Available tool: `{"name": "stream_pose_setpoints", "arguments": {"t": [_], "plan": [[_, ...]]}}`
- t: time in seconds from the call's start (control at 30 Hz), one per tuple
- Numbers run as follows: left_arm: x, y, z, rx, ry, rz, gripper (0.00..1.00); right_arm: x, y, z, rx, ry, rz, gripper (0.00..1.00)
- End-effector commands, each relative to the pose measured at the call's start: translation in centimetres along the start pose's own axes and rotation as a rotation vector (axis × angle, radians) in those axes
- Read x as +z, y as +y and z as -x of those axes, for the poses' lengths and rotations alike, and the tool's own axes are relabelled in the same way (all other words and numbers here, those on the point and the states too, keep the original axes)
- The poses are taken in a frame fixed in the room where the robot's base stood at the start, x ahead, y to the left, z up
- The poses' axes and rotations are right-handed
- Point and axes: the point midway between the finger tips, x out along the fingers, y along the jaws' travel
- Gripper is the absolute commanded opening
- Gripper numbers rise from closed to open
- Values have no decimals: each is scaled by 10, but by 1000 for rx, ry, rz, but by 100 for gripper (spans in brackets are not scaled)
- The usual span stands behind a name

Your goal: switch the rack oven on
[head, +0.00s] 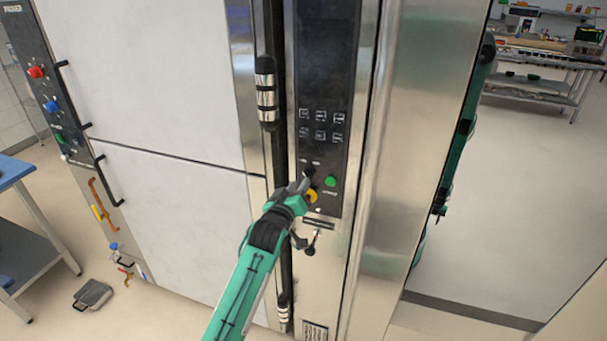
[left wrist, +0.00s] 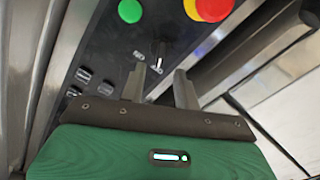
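The rack oven is the tall steel unit with a white door (head: 150,75) and a dark control panel (head: 325,70) to its right. On the lower panel sit a green button (head: 330,181), a small black switch (head: 309,172) and a yellow-based stop button (head: 312,195) partly hidden by my gripper. In the left wrist view the switch (left wrist: 159,55) stands upright just beyond the fingertips, with the green button (left wrist: 130,10) and the red stop button (left wrist: 212,8) above it. My left gripper (head: 305,185) is open with an empty gap, close to the switch; contact cannot be told. My right gripper is not visible.
A second panel with coloured knobs (head: 52,105) and black handles is at the far left. A steel table (head: 22,250) stands at left. Open floor (head: 530,200) lies to the right.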

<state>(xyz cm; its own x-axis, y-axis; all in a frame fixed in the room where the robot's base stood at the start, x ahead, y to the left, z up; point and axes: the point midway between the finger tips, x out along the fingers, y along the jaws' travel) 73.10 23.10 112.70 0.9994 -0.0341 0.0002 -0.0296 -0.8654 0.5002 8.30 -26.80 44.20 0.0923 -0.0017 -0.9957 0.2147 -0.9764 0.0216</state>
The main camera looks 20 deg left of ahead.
Motion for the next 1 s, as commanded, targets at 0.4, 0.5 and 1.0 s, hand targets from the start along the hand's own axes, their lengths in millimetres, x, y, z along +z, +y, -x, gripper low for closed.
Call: {"name": "stream_pose_setpoints", "arguments": {"t": [0.4,0.5,1.0], "plan": [[0,0,-45,0,-1,0,32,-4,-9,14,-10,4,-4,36],[0,0,-47,0,-1,0,32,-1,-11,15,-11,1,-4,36],[0,0,-47,0,-1,0,0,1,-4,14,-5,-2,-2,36]]}}
